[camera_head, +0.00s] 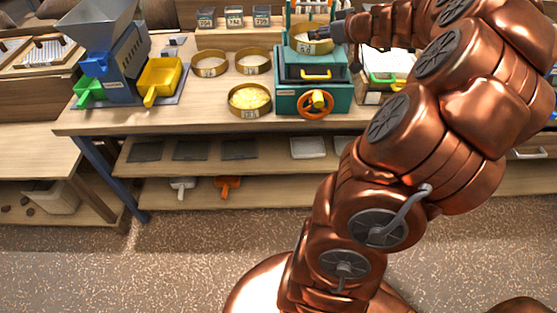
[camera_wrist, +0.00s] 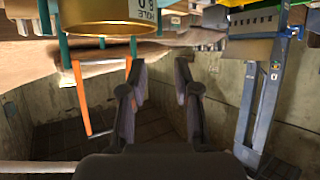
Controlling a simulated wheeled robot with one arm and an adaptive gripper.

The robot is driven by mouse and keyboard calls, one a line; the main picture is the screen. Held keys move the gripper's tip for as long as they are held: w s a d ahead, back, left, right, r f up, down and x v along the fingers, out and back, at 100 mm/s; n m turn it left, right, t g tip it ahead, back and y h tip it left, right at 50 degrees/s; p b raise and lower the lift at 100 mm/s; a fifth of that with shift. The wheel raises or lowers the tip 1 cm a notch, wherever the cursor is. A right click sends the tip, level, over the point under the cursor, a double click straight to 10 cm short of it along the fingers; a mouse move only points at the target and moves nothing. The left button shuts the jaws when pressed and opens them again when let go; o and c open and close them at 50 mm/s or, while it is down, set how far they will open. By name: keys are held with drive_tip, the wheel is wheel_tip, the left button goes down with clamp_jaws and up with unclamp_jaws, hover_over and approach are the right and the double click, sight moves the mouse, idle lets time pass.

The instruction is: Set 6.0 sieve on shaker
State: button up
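The teal shaker (camera_head: 296,70) stands on the bench, with a yellow handle and an orange handwheel on its front. A round brass sieve (camera_head: 308,47) is at its top, between teal posts; the sieve's label is too small to read. It also shows at the upper left of the wrist view (camera_wrist: 100,22), with a label partly cut off. I cannot tell if it is fully seated. My gripper (camera_head: 341,31) is just right of this sieve. In the wrist view my gripper (camera_wrist: 160,72) has its fingers apart with nothing between them.
Two empty sieves, one left (camera_head: 210,64) and one right (camera_head: 253,62), stand left of the shaker. A sieve holding yellow grains (camera_head: 249,113) is in front. A green-handled drawer box (camera_head: 385,80) is right.

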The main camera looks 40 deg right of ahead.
drive_tip(key=w+a+n+g+y, duration=0.1)
drive_tip(key=a+y, duration=0.1)
drive_tip(key=a, duration=0.6)
drive_tip(key=w+a+n+g+y, duration=0.1)
drive_tip(key=w+a+y, duration=0.1)
drive_tip(key=a, duration=0.6)
drive_tip(key=s+a+f+g+y, duration=0.1)
drive_tip(key=s+a+f+g, duration=0.15)
drive_tip(key=a, duration=0.55)
drive_tip(key=s+a+f+g+y, duration=0.1)
drive_tip(key=s+a+f+g, duration=0.15)
drive_tip(key=a, duration=0.65)
drive_tip(key=s+a+f+g+h, duration=0.1)
drive_tip(key=s+a+f+g, duration=0.15)
drive_tip(key=s, duration=0.35)
drive_tip(key=s+a+f+g+h, duration=0.1)
drive_tip(key=s+a, duration=0.3)
drive_tip(key=s, duration=0.2)
drive_tip(key=s+a+f+g, duration=0.1)
drive_tip(key=s+a+g, duration=0.15)
drive_tip(key=s, duration=0.45)
drive_tip(key=s+d+f+m+g+h, duration=0.1)
drive_tip(key=s+d+h, duration=0.1)
drive_tip(key=s, duration=0.6)
drive_tip(key=shift+s+d+f+m+g+h, duration=0.15)
drive_tip(key=shift+f+m+g+h, duration=0.2)
drive_tip(key=shift+h, duration=0.35)
